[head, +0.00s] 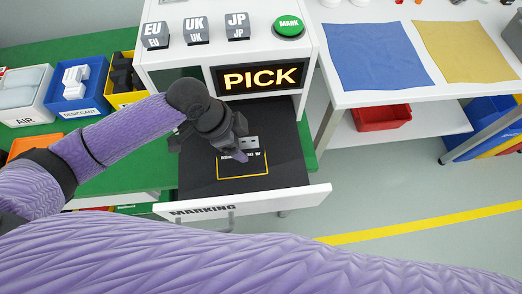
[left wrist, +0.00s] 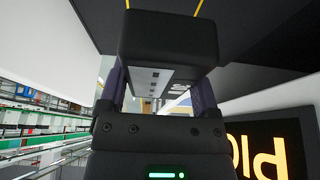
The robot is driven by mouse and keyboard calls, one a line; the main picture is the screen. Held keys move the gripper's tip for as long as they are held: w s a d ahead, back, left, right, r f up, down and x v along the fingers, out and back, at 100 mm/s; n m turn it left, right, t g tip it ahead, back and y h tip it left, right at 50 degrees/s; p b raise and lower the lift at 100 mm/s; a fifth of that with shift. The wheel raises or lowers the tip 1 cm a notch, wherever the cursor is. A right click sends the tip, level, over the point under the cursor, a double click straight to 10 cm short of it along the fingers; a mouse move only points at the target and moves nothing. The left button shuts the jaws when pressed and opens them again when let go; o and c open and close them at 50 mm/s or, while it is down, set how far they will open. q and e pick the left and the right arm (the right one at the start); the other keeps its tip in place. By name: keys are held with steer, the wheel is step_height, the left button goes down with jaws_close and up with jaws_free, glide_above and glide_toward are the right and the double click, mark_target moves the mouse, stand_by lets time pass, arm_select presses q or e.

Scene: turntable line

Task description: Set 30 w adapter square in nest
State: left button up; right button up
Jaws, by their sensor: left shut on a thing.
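My left gripper (head: 243,143) is shut on the 30 W adapter (head: 250,143), which shows as a small light grey face with dark ports. They are over the dark drawer (head: 198,181) marked MARKING, which is pulled out. The nest (head: 243,177) is a yellow outline on the drawer floor, with a label partly hidden by the gripper. The adapter is at the outline's far edge; I cannot tell whether it touches the floor. In the left wrist view a light ported face of the adapter (left wrist: 150,82) shows between dark gripper parts. My right gripper is not in view.
A lit PICK sign (head: 260,77) is on the white cabinet behind the drawer. EU, UK and JP blocks (head: 196,30) and a green MARK button (head: 288,27) are on top. Bins, including the blue DESICCANT bin (head: 77,93), stand left. A table with blue and yellow mats stands right.

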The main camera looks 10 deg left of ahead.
arm_select(q)
step_height(320, 180, down, 7)
steer(key=shift+a+r+b, duration=0.1)
steer(key=shift+a+b, duration=0.05)
steer(key=shift+b, duration=1.05)
steer(key=shift+f, duration=0.25)
steer(key=shift+r, duration=0.15)
steer(key=o, duration=1.3)
steer(key=shift+c, duration=0.2)
steer(key=shift+r, duration=0.2)
steer(key=p+v, duration=0.4)
steer(key=v, duration=0.6)
steer(key=shift+a+r+p, duration=0.2)
steer(key=shift+r+p, duration=0.05)
steer(key=shift+p, duration=0.1)
steer(key=shift+s+a+r, duration=0.15)
steer(key=shift+a+r, duration=0.05)
steer(key=shift+r, duration=0.3)
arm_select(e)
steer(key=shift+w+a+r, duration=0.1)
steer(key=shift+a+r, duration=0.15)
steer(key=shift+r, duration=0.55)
